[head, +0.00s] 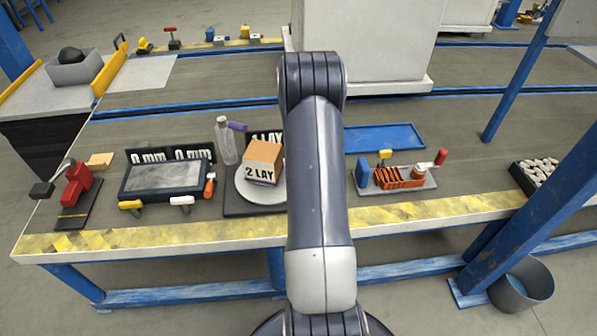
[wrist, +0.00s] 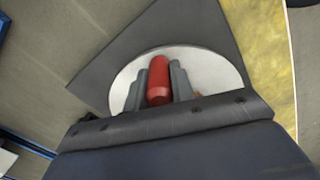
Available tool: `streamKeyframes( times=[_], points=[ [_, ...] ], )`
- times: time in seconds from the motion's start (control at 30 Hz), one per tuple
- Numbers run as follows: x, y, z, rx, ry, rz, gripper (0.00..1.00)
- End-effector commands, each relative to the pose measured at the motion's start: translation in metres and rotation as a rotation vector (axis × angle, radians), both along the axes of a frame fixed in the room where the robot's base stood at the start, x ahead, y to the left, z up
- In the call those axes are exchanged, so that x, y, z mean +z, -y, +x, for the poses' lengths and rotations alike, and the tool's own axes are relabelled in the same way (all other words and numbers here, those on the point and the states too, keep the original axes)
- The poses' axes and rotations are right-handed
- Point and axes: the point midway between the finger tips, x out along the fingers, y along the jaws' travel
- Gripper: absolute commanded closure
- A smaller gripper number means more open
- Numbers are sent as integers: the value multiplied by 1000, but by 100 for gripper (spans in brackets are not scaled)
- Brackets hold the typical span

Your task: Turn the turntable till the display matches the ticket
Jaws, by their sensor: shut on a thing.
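The turntable (head: 241,186) is a pale round disc on a dark base plate (head: 238,211) near the table's front edge. A tan block (head: 264,153) stands on it, its front label reading "2 LAY". Behind it a black sign (head: 268,137) shows "1 LAY", cut off by my arm. In the wrist view my gripper (wrist: 160,88) is shut on an upright red handle (wrist: 159,76) over the pale disc (wrist: 124,82). My arm hides the gripper and handle in the head view.
Right of my arm are a blue tray (head: 384,138) and an orange slotted fixture (head: 398,178). A large pale box (head: 385,40) stands behind.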

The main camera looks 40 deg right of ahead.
Motion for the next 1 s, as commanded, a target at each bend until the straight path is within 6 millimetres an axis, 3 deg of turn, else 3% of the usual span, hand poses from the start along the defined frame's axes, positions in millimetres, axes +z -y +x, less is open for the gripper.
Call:
streamKeyframes(
  times=[0.27, 0.3, 0.53, 0.83, 1.0],
  points=[
    [1, 0, 1, -2, 5, -2, 100],
    [1, 0, 2, -2, 5, -2, 75],
    [1, 0, 1, -1, 3, 0, 56],
    [4, 0, 1, -1, 1, 0, 55],
    [28, 0, 1, -1, 4, -2, 55]
  ],
)
